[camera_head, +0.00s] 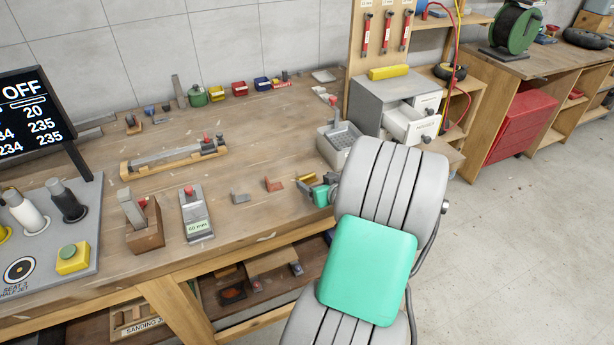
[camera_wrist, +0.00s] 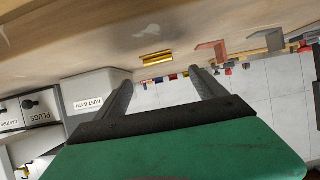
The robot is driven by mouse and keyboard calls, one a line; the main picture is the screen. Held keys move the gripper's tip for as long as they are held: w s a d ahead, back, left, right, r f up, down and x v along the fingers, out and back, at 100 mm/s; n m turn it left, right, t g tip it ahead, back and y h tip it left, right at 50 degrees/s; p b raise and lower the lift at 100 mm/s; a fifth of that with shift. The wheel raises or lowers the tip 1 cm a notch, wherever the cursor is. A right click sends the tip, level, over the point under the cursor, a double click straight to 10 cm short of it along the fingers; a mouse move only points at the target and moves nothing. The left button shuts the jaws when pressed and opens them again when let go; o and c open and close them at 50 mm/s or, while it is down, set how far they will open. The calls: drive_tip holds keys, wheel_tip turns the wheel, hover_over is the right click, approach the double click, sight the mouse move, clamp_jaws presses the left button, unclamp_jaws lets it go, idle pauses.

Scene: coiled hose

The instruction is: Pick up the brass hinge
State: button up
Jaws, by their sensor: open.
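The brass hinge (camera_wrist: 156,59) is a small, shiny gold piece lying on the wooden workbench. In the wrist view it sits beyond my fingertips, between their lines. In the head view a small yellow bit (camera_head: 306,178) beside my gripper looks like the hinge, partly hidden by the gripper. My gripper (camera_wrist: 160,78) is open, its two dark fingers spread apart with nothing between them. In the head view my gripper (camera_head: 320,186) is low at the bench's right front part, mostly hidden by my arm.
The grey rust bath box (camera_wrist: 95,90) stands close beside the hinge; it also shows in the head view (camera_head: 325,150). A reddish angle bracket (camera_head: 274,185) and a grey one (camera_head: 240,198) lie left of my gripper. A drawer cabinet (camera_head: 385,95) stands behind.

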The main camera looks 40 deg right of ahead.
sight(306, 175)
drive_tip(key=x, duration=0.2)
drive_tip(key=p+x, duration=0.1)
drive_tip(key=x, duration=0.4)
drive_tip(key=shift+w+f+p, duration=0.1)
drive_tip(key=shift+f+p, duration=0.25)
drive_tip(key=shift+f, duration=0.05)
drive_tip(key=c, duration=1.5)
drive_tip(key=shift+r, duration=0.15)
